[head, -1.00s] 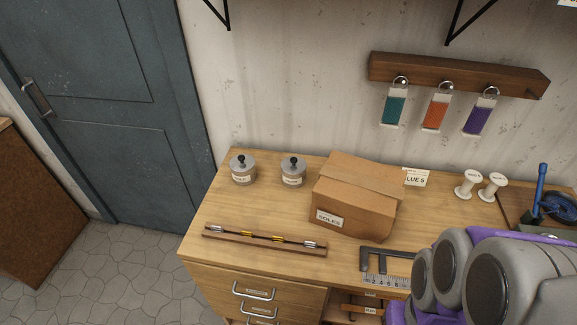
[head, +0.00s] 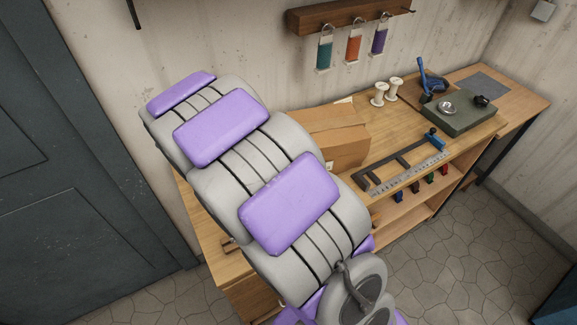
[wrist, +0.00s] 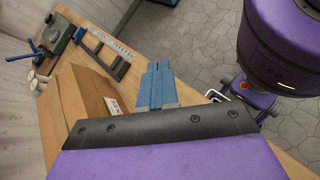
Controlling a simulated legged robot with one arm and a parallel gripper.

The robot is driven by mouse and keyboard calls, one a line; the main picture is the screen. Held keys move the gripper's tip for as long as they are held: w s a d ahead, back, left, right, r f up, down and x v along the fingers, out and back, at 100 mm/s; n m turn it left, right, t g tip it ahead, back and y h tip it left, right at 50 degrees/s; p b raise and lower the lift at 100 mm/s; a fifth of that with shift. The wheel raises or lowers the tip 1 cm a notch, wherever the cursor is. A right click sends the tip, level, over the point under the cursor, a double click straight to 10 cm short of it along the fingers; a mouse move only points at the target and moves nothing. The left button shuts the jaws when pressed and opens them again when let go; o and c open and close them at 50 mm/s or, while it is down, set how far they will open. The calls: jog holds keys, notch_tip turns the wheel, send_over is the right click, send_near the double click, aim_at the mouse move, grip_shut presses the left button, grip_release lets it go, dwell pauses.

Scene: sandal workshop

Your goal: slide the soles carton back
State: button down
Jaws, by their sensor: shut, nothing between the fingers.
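The soles carton (head: 338,132) is a brown cardboard box on the wooden bench (head: 400,128). My gripper's blue fingers are shut and empty, beside the carton's labelled front side. A gap shows between the fingertips and the carton. The head view hides my gripper behind my arm.
Two white spools (head: 380,94) stand behind. A grey-green block (head: 461,114) sits farther right. A wooden hook rail (head: 343,17) hangs on the wall.

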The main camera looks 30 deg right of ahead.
aim_at(346, 144)
jog(key=w+a+f+n+t+h, duration=0.2)
jog(key=w+a+f+n, duration=0.1)
jog(key=w, duration=0.2)
jog(key=w+a+f+n+t+h+p, duration=0.1)
jog(key=w+a+f+n+t+h, duration=0.1)
jog(key=w+f+n+h, duration=0.1)
jog(key=w+a+f+n+t+h, duration=0.2)
jog(key=w+a+f+n+h, duration=0.1)
jog(key=w, duration=0.4)
jog(key=shift+a+f+n+p, duration=0.2)
jog(key=shift+f+n, duration=0.1)
jog(key=shift+f, duration=0.2)
jog(key=shift+a+f+n+p, duration=0.15)
jog(key=shift+f+n, duration=0.15)
jog(key=shift+f, duration=0.15)
jog(key=shift+w+d+f, duration=0.15)
jog(key=shift+d, duration=0.4)
jog(key=d+b, duration=0.3)
jog(key=d, duration=0.9)
jog(key=shift+w+f, duration=0.1)
jog(key=shift+d, duration=0.4)
jog(key=shift+a, duration=0.45)
jog(key=d, duration=0.7)
jog(key=d+p, duration=0.1)
jog(key=d, duration=1.2)
jog(key=shift+w+d, duration=0.35)
jog(key=shift+d, duration=0.05)
